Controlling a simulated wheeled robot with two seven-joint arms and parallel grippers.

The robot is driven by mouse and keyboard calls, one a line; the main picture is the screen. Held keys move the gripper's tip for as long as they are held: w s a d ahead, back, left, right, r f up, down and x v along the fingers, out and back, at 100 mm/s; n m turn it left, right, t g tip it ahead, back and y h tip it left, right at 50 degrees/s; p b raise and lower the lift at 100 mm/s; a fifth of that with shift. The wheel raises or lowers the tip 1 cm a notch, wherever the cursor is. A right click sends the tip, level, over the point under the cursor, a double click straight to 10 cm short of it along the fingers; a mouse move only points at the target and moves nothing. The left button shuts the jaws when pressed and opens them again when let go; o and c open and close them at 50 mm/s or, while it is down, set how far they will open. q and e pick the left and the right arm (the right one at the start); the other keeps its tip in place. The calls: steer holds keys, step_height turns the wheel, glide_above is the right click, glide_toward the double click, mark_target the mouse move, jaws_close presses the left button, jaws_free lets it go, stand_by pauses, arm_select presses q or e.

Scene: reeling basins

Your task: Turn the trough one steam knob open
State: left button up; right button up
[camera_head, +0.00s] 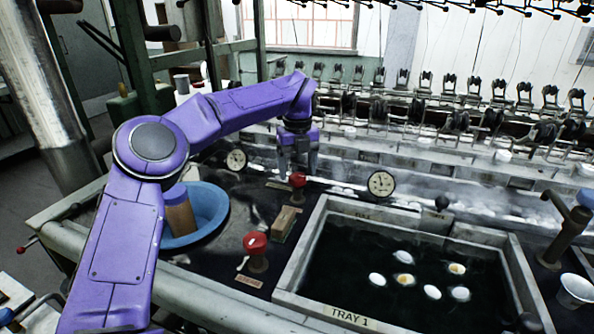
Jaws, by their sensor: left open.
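My left gripper (299,168) comes in from the left on a purple arm and points down, open. Its fingers are right over and behind a small red knob (297,180) on a dark post; I cannot tell whether they touch it. A larger red knob (256,243) stands nearer, left of the basin, with a red label at its foot too small to read. Which knob is the trough one steam knob I cannot tell. My right gripper is not in view.
A blue bowl (216,205) with a brown block stands left of the knobs, partly behind my arm. A wooden block (285,224) lies between the knobs. Two round gauges (381,183) (236,159) stand behind. A brown tap (565,230) and white cup (576,290) are at right.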

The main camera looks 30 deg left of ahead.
mark_target(298, 176)
arm_select(q)
step_height(298, 176, up, 9)
steer(key=p, duration=0.2)
steer(key=shift+r, duration=0.1)
